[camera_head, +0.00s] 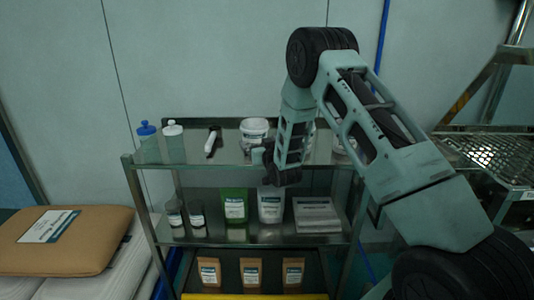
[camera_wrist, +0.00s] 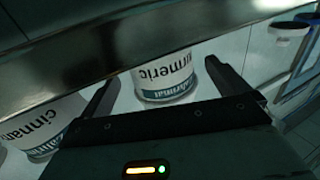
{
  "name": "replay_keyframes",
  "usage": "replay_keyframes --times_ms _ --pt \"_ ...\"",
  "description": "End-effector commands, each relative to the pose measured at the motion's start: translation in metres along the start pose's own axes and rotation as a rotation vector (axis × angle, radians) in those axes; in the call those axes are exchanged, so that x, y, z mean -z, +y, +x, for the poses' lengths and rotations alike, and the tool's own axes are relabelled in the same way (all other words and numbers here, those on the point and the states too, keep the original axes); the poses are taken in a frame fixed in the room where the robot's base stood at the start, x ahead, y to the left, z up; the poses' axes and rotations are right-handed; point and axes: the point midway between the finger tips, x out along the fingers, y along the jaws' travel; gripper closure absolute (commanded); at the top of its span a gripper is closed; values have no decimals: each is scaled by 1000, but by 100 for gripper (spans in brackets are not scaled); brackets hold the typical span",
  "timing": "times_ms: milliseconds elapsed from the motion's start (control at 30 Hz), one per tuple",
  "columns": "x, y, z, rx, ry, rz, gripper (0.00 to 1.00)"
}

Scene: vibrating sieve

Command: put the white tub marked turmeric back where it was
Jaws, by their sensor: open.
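The white tub marked turmeric (camera_wrist: 165,80) shows in the wrist view, its label upside down in the picture. My gripper (camera_wrist: 160,77) is open, with one finger on either side of the tub. I cannot tell whether the fingers touch it. A white tub marked cinnamon (camera_wrist: 42,130) is just left of the left finger. In the head view my gripper (camera_head: 272,168) is at the front of the rack's top shelf, and its fingers are hard to make out. White tubs stand there beside and behind my arm; their labels are too small to read.
The rack's top shelf (camera_head: 225,155) also holds a blue-capped bottle (camera_head: 148,142), a white-capped bottle (camera_head: 174,142) and a black-and-white tool (camera_head: 211,140). Pouches and jars fill the lower shelves. A shelf edge (camera_wrist: 100,55) crosses the wrist view. A mesh sieve (camera_head: 500,155) is at right.

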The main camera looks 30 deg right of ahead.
Motion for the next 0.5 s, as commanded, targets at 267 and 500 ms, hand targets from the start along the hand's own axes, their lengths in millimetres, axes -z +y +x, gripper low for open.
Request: replay_keyframes --times_ms 267,500 --pt "-2 0 -59 0 -2 0 0" --pt "-1 0 -89 0 0 0 0"
